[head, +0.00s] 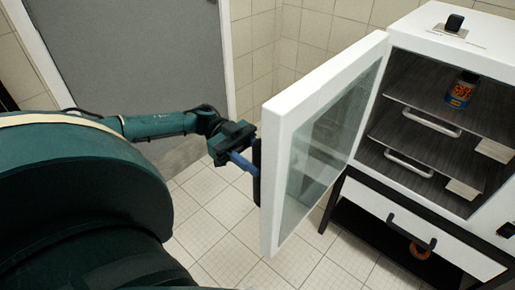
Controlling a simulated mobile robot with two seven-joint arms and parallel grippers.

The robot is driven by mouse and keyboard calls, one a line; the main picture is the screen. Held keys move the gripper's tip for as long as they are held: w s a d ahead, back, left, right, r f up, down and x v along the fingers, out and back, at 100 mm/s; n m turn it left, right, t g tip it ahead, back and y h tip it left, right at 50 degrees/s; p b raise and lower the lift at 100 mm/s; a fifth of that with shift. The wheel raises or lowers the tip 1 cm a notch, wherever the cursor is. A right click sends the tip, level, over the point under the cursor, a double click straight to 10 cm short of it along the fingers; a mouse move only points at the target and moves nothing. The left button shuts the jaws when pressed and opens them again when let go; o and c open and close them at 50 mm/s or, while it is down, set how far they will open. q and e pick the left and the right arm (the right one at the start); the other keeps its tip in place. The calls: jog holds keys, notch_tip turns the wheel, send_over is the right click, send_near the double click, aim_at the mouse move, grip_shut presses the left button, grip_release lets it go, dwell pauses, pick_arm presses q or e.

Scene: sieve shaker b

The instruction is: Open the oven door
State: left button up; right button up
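The oven (413,44) is a white cabinet at the right of the head view. Its white-framed glass door (290,122) stands wide open, swung out to the left, and the interior shows. A dark door handle (257,170) is on the door's outer face, seen edge-on. My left gripper (246,163) is at this handle, with a blue finger reaching toward it. Whether its fingers are closed around the handle cannot be made out. My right gripper is not in view.
Inside are dark shelves (420,154) with metal handles and a small orange-and-blue container (460,92). A white drawer (384,207) with a black handle sits below, above a dark open stand. A grey room door (140,60) is behind my arm. The tiled floor (228,262) is clear.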

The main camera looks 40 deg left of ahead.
pick_arm(q)
jog(key=shift+a, duration=0.35)
jog(key=w+a+b, duration=0.1)
jog(key=a+b, duration=0.1)
jog(key=a, duration=1)
jog(key=shift+a+b, duration=0.2)
jog(key=shift+b, duration=0.1)
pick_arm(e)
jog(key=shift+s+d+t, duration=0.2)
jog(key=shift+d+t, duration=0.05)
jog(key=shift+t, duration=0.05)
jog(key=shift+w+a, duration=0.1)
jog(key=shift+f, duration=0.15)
pick_arm(q)
jog(key=shift+s, duration=0.1)
